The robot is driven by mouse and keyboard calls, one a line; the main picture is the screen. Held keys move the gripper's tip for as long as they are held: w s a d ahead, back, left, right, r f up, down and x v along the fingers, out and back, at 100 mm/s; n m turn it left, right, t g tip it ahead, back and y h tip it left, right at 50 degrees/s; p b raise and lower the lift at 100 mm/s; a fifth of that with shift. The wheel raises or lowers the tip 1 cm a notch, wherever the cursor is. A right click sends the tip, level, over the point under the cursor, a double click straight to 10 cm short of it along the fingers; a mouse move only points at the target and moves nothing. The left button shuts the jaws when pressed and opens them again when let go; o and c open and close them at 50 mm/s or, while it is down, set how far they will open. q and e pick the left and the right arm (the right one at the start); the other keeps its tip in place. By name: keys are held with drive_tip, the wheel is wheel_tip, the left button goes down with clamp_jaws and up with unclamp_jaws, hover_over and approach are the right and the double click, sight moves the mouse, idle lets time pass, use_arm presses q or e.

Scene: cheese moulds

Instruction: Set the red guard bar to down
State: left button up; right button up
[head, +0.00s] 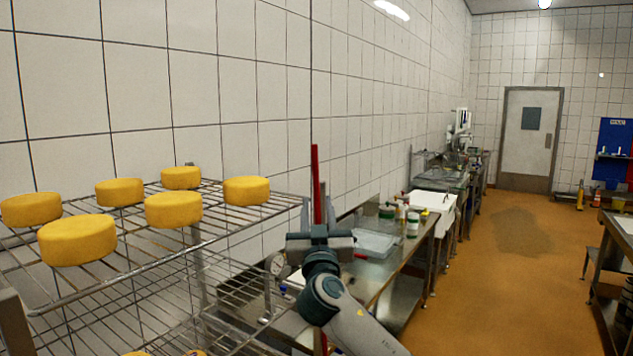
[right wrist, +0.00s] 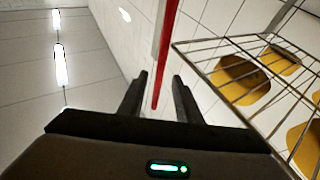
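The red guard bar (head: 316,172) stands upright at the right front end of the cheese rack in the head view. My right gripper (head: 318,212) is raised at it, with one finger on each side of the bar's line and the lower part hidden by my gripper and arm. In the right wrist view the bar (right wrist: 166,45) runs down between the two fingertips (right wrist: 160,76). Gaps show on both sides, so the gripper looks open and not closed on it. Whether the bar is fully between the fingers or just beyond them, I cannot tell. My left gripper is not in view.
The wire rack (head: 150,255) with several yellow cheeses (head: 77,240) stands close on the left. Open floor (head: 500,280) lies to the right.

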sight(317, 193)
drive_tip(key=p+x, duration=0.2)
drive_tip(key=x, duration=0.3)
drive_tip(key=shift+r, duration=0.15)
drive_tip(key=shift+w+r+p, duration=0.15)
drive_tip(key=shift+w+p, duration=0.3)
drive_tip(key=shift+w, duration=0.25)
clamp_jaws()
